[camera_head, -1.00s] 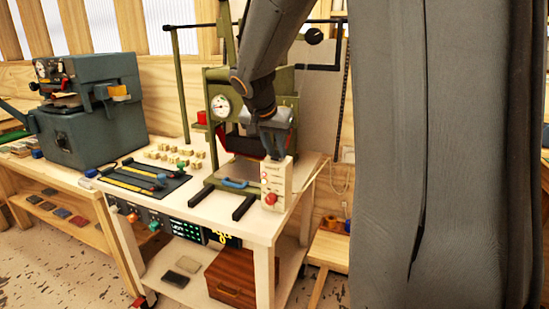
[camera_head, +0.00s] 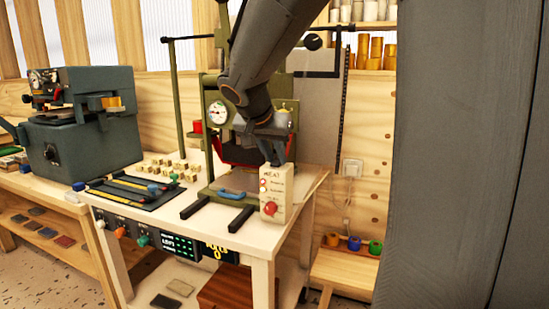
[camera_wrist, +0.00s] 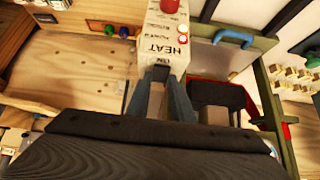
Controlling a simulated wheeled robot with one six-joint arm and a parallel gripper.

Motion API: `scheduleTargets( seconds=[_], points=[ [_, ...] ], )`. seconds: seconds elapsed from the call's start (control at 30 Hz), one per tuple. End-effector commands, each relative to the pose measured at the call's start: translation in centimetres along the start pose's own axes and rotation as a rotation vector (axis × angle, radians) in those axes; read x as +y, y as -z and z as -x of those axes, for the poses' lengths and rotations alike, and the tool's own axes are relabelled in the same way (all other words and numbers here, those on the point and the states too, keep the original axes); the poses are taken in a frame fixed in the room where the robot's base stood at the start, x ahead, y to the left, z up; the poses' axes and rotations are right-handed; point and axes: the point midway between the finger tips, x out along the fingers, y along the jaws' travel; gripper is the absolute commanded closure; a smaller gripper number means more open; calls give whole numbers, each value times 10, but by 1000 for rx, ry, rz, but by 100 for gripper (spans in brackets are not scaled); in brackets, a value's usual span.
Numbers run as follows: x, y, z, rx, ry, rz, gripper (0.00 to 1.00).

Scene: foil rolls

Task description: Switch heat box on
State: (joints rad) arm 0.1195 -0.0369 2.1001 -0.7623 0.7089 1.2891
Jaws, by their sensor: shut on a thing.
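The heat box (camera_head: 272,186) is a cream upright box at the front right corner of the white table. It has a large red knob and small coloured lamps on its face. In the wrist view the heat box (camera_wrist: 164,44) shows the word HEAT, with ON lettering at its top end. My gripper (camera_head: 275,160) is above it, its fingers reaching down to its top.
A green press (camera_head: 212,140) with a gauge stands right behind the box. A blue handle (camera_head: 232,195) and black rails lie left of it. A black mat (camera_head: 125,190) and wooden blocks (camera_head: 170,168) are farther left. A wall socket (camera_head: 352,168) is at the right.

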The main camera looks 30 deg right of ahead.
Motion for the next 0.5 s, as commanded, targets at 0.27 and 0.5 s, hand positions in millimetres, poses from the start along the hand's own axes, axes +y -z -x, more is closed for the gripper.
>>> scheduleTargets(
  seconds=[0.27,0.5],
  points=[
    [-1,1,1,2,3,0,61],
    [0,1,1,1,1,0,61]
  ],
)
